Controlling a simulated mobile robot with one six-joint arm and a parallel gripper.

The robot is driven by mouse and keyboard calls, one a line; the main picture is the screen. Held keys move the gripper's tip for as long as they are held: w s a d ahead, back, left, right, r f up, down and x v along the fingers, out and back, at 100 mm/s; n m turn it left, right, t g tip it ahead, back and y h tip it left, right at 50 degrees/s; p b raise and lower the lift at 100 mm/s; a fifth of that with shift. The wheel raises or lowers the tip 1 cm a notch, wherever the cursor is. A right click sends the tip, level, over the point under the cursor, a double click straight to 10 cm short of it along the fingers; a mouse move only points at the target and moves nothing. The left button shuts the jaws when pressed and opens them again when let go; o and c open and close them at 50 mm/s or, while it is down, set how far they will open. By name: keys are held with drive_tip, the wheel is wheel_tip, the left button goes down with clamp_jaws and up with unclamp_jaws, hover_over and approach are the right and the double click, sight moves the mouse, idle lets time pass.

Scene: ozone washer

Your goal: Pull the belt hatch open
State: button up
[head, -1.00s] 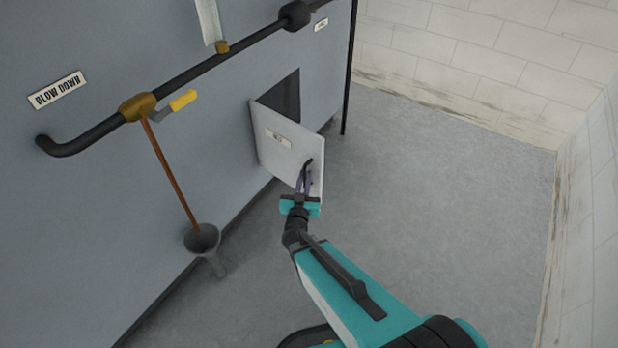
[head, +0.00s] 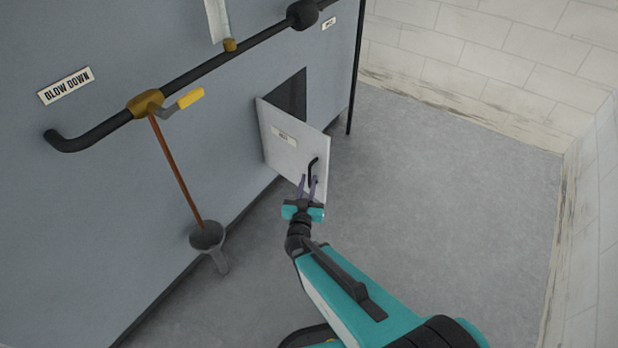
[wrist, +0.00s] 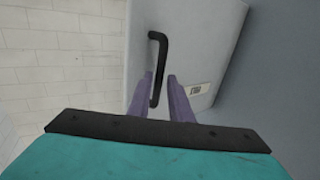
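The belt hatch (head: 290,150) is a pale grey panel with a small label, low on the blue-grey machine wall. It stands swung out, hinged at its left, with the dark opening (head: 292,95) showing behind it. Its black bar handle (head: 313,170) is near the free right edge. My gripper (head: 307,182) is at the handle's lower end with its purple fingers spread. In the wrist view the handle (wrist: 158,55) reaches down between the fingers (wrist: 160,88), closer to the left one, with a gap to the right one.
A black pipe (head: 200,75) with a yellow-handled valve (head: 185,99) runs across the wall above. A copper rod leads down to a grey funnel (head: 207,237) left of my arm. Floor (head: 440,190) right of the hatch is clear up to the white block walls (head: 480,80).

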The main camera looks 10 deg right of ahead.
drive_tip(key=p+v, duration=0.5)
drive_tip(key=v, duration=0.5)
drive_tip(key=shift+s+a, duration=0.25)
drive_tip(key=shift+s, duration=0.1)
drive_tip(key=shift+d+r, duration=0.1)
